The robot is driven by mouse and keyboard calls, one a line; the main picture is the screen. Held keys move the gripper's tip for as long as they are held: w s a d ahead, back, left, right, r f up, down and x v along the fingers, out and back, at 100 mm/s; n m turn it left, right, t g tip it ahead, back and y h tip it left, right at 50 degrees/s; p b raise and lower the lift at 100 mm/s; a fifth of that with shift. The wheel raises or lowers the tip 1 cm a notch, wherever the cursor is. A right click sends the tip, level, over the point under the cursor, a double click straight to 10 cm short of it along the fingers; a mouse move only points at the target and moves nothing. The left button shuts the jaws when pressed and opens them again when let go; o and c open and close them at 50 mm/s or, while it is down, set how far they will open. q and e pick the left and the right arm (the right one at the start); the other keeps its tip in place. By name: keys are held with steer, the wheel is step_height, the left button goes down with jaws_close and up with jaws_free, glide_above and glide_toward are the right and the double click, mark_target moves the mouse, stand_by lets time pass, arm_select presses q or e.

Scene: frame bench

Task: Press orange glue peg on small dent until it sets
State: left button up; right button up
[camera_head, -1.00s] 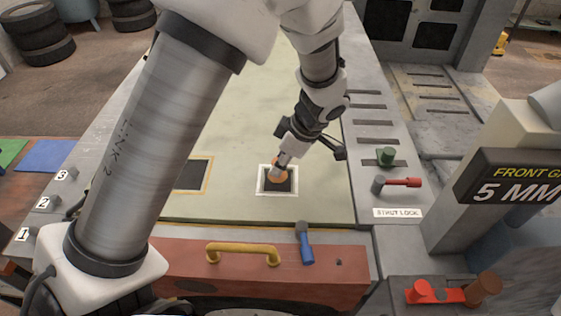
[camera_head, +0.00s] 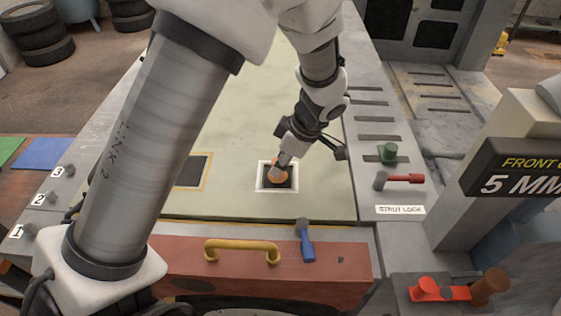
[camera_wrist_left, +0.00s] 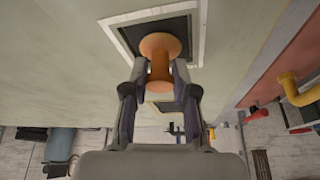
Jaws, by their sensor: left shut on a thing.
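The orange glue peg (camera_head: 278,176) stands on a dark square with a white border (camera_head: 293,184) on the pale green panel. My left gripper (camera_head: 281,166) is shut on the peg from above, tilted. In the left wrist view the peg (camera_wrist_left: 159,45) is held between the two fingers (camera_wrist_left: 160,75), and its wide end rests at the dark square (camera_wrist_left: 182,25). The peg covers the middle of that square, so any dent under it is hidden. A second dark square with a tan border (camera_head: 195,171) lies to the left, partly behind my arm. My right gripper is not in view.
A red-brown bar with a yellow handle (camera_head: 242,247) runs along the front, with a blue-handled tool (camera_head: 306,243) at its edge. A strut lock with a red lever (camera_head: 404,179) and a green knob (camera_head: 387,152) stand right of the panel. A gauge sign (camera_head: 515,174) stands further right.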

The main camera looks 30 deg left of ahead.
arm_select(q)
steer(key=shift+f+b, duration=0.4)
stand_by(1.8)
steer(key=o, duration=1)
steer(key=v, duration=1.2)
steer(key=shift+s, duration=0.1)
